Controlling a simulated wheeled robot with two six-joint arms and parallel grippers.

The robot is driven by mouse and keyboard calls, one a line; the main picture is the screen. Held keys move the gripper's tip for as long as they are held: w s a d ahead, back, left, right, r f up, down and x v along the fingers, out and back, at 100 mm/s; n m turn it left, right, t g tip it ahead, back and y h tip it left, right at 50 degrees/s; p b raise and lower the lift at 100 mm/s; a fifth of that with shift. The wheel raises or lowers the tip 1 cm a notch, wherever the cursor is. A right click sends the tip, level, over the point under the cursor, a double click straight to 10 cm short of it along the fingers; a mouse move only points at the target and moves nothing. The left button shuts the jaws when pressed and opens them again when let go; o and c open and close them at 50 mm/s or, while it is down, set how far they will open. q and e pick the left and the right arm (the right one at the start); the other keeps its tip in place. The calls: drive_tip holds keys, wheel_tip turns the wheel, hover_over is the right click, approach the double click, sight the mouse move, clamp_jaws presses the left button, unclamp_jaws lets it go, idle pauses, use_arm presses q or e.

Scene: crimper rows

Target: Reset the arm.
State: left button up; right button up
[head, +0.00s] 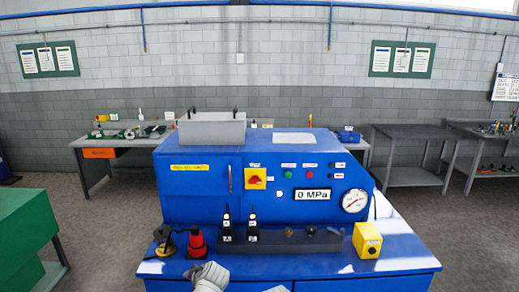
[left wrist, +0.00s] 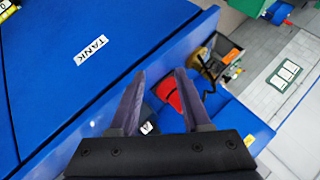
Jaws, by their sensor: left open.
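My left gripper (left wrist: 161,74) is open in the left wrist view, its two dark fingers apart with nothing held between them. Beyond the fingers show a red part (left wrist: 171,94) and a dark piece with a white label (left wrist: 149,126), both partly hidden by the fingers. A blue surface labelled TANK (left wrist: 92,50) lies to the left of the fingers. In the head view, a pale part of my left arm (head: 207,276) reaches up from the bottom edge in front of the blue bench. My right gripper is not in view.
The blue machine (head: 210,205) reads 0 MPa. A green cabinet (head: 25,235) stands left.

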use_arm(q)
drive_tip(key=s+d+f+n+g+h, duration=0.2)
drive_tip(key=s+f+g+h, duration=0.15)
drive_tip(key=s, duration=0.35)
drive_tip(key=s+d+f+n+g+h, duration=0.2)
drive_tip(key=s+f+g, duration=0.2)
drive_tip(key=s, duration=0.4)
drive_tip(key=s+d+f+m+b, duration=0.2)
drive_tip(key=d+b, duration=0.1)
drive_tip(key=d, duration=0.2)
drive_tip(key=s+d+f+m+y+b, duration=0.1)
drive_tip(key=s+d+f+m+b, duration=0.1)
drive_tip(key=d, duration=0.3)
drive_tip(key=shift+s+d+f+b, duration=0.35)
drive_tip(key=shift+s+f+b, duration=0.15)
drive_tip(key=shift+s+f, duration=0.15)
